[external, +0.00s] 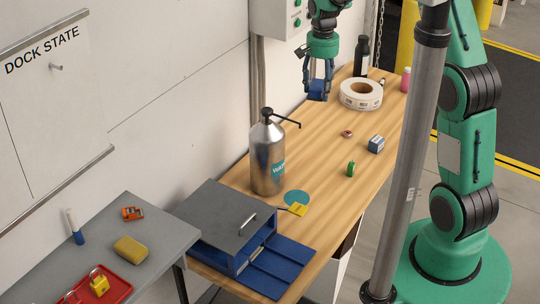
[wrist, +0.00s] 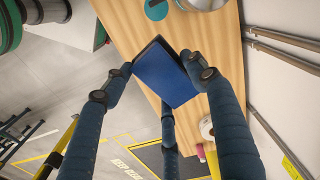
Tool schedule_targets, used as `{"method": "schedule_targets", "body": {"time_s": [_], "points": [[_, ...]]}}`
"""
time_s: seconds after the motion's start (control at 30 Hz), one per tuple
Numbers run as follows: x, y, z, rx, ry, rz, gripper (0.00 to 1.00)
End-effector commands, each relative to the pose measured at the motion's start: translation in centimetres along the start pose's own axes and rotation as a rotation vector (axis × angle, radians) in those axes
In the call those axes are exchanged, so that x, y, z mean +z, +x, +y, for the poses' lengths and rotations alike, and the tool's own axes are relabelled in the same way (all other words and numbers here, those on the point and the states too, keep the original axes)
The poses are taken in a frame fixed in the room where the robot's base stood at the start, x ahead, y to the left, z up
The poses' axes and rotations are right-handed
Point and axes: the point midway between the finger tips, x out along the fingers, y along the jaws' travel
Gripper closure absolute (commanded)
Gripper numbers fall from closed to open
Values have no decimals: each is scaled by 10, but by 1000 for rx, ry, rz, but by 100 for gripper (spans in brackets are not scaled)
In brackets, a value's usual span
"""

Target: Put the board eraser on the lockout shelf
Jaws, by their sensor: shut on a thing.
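My gripper (external: 318,76) is above the far end of the wooden bench, near the wall. It is shut on a blue block with a dark face, apparently the board eraser (external: 316,90). In the wrist view the eraser (wrist: 168,76) is tilted between the dark-blue fingers of my gripper (wrist: 165,82). Its lower side is partly hidden in the external view, and I cannot tell the gap to the bench. The lockout shelf (external: 170,226) is the grey surface at the lower left, with padlocks in a red tray (external: 118,286).
The shelf also bears a yellow sponge-like block (external: 130,250), an orange item (external: 132,213) and a blue-white marker (external: 75,227). On the bench stand a steel pump bottle (external: 268,160), a tape roll (external: 361,95), a black bottle (external: 361,58) and a grey-topped blue drawer unit (external: 215,218).

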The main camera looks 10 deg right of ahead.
Motion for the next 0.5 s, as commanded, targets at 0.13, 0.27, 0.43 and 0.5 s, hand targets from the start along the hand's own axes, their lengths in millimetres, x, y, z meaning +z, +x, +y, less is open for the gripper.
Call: {"method": "schedule_targets", "body": {"time_s": [0.13,0.27,0.43,0.5], "points": [[28,-1,-28,-1,-79,1,69],[60,-1,-54,0,-162,1,69],[105,-1,-86,0,-277,1,69],[124,-1,-99,0,-325,1,69]]}}
